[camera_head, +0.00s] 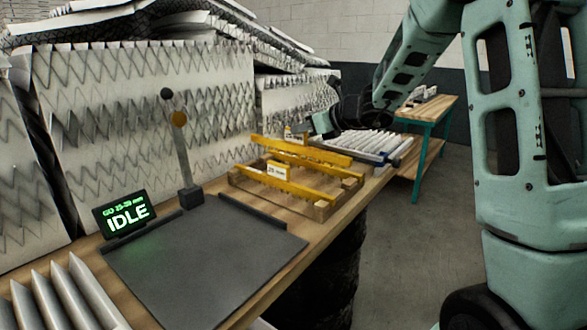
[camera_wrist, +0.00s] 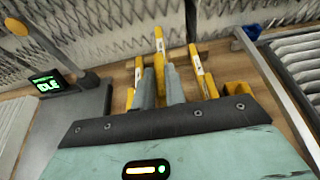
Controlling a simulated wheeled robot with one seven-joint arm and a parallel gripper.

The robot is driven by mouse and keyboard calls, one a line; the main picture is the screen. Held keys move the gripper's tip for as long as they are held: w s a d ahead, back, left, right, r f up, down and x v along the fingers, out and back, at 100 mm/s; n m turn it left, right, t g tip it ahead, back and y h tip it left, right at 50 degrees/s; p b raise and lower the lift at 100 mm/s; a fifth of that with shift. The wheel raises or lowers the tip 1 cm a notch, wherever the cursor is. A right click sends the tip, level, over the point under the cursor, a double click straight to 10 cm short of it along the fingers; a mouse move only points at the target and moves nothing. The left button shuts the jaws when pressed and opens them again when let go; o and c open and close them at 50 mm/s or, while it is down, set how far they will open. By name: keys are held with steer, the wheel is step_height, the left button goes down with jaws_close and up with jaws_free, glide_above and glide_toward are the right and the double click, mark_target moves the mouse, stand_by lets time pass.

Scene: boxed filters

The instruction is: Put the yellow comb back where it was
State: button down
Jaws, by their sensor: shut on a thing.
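Several yellow combs lie side by side at a wooden rack (camera_head: 320,211) on the bench. A front comb (camera_head: 310,188) with a white label lies across the rack in the head view. In the wrist view my gripper (camera_wrist: 161,84) is shut on the middle yellow comb (camera_wrist: 159,45), which points away from me between the two grey fingers. Another yellow comb (camera_wrist: 139,70) is to its left and a third comb (camera_wrist: 197,62) to its right. Whether the held comb touches the rack is hidden by the fingers and the gripper body.
A dark grey plate (camera_head: 205,262) with a display (camera_head: 125,213) reading IDLE lies left of the rack. A tray of white pleated pieces (camera_head: 365,143) is beyond the rack. Stacked pleated filters (camera_head: 140,105) wall the back of the bench.

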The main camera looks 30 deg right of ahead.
mark_target(301, 153)
step_height(301, 153, down, 6)
steer(key=shift+f, duration=0.15)
steer(key=shift+b, duration=0.3)
steer(key=shift+f+b, duration=0.35)
steer(key=shift+b, duration=0.05)
steer(key=shift+f, duration=0.1)
steer(key=c, duration=1.5)
jaws_free()
steer(key=shift+o, duration=0.2)
